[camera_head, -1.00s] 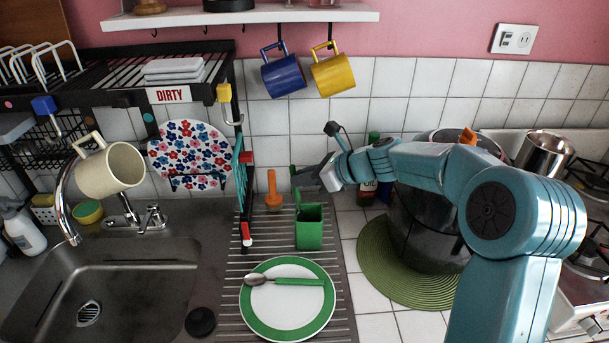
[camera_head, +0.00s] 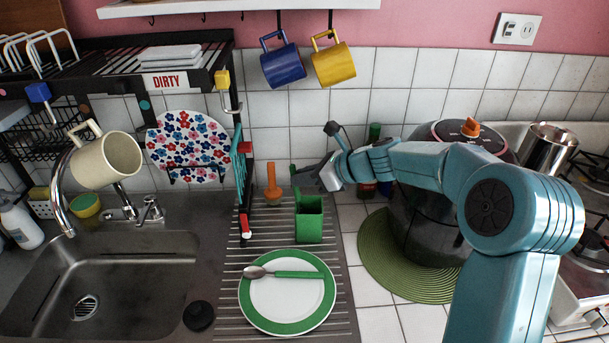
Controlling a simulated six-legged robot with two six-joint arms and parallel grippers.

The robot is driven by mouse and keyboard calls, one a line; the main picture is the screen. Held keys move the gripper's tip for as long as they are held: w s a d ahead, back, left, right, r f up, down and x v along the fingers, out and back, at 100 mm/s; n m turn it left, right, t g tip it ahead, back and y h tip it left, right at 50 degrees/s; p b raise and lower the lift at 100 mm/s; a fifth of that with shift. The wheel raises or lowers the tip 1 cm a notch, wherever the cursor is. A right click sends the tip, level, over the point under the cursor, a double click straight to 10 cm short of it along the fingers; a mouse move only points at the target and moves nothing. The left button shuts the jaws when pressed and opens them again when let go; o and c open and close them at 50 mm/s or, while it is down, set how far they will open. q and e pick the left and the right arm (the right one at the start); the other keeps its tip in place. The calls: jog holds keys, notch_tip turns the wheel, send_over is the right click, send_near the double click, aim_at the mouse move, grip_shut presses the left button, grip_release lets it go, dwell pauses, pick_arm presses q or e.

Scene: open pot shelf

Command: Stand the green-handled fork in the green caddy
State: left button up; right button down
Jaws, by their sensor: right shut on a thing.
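The green caddy (camera_head: 309,225) stands on the ribbed drainboard behind the plate. My right gripper (camera_head: 299,178) is just above the caddy's back left side and is shut on the green-handled fork (camera_head: 296,190). Only a thin strip of green handle shows at the fingers, roughly upright. The fork's lower part is hidden, so I cannot tell whether it is inside the caddy or beside it. My left gripper is not in view.
A spoon (camera_head: 285,274) with a green handle lies on the green-rimmed plate (camera_head: 249,310). A dark pot (camera_head: 420,235) on a green mat (camera_head: 375,262) is to the right. The sink (camera_head: 120,285) is left.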

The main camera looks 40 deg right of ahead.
jog(key=c, duration=1.1)
grip_release()
jog(key=shift+o, duration=0.2)
jog(key=b+v, duration=0.1)
jog(key=v, duration=1.5)
jog(key=shift+s+d+r, duration=0.1)
